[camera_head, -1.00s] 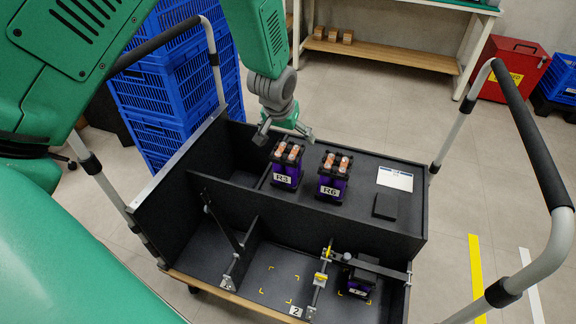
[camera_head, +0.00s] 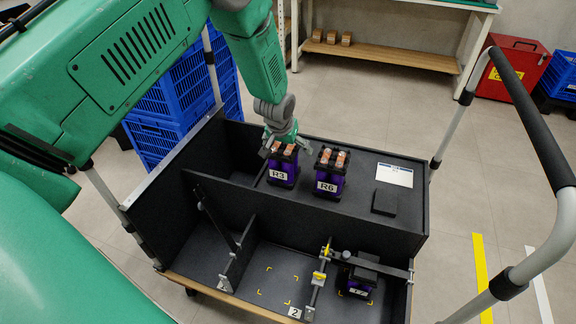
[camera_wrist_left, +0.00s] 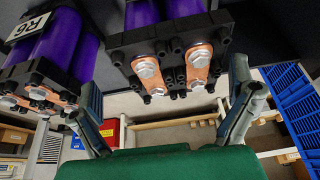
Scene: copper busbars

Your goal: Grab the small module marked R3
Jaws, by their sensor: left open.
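The small module marked R3 (camera_head: 283,170) is purple and black with copper terminals on top. It stands upright on the cart's raised black shelf, left of the module marked R6 (camera_head: 327,180). My left gripper (camera_head: 284,143) is open, right at the top of R3 and partly covering it. In the left wrist view, the R3 module (camera_wrist_left: 168,42) lies between the two spread fingers of the left gripper (camera_wrist_left: 165,85), with gaps on both sides. R6 (camera_wrist_left: 45,55) shows at the left there, close to one finger. My right gripper is not in view.
The black cart (camera_head: 395,225) has lower compartments in front; one holds another purple module (camera_head: 358,283) beneath a clamp bar. A white card (camera_head: 394,174) and a black block (camera_head: 385,202) lie right of R6. Grey handles rise at both cart ends.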

